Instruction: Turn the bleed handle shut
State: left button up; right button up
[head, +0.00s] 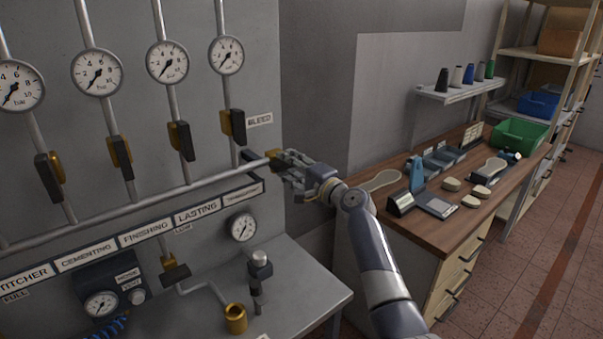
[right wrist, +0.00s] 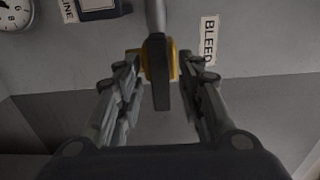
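The bleed handle (right wrist: 160,88) is a dark lever on a brass valve body at the end of a grey pipe. In the right wrist view it lies in line with the pipe, between my fingers. In the head view its brass body (head: 273,155) is at the right end of the horizontal pipe, partly hidden by my gripper. The BLEED label (head: 259,120) is on the wall above it; it also shows in the right wrist view (right wrist: 209,40). My right gripper (head: 283,163) is open, its fingers (right wrist: 160,66) on both sides of the handle with visible gaps. My left gripper is out of view.
Several vertical pipes carry similar dark handles, the closest one (head: 238,126) just above left, with gauges (head: 226,55) higher. A labelled strip (head: 197,216) runs below the horizontal pipe. A wooden bench (head: 440,233) with shoe lasts and tools stands at right.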

jog(key=v, duration=1.1)
jog(key=shift+s+d, duration=0.2)
jog(key=shift+s, duration=0.05)
jog(key=shift+f, duration=0.1)
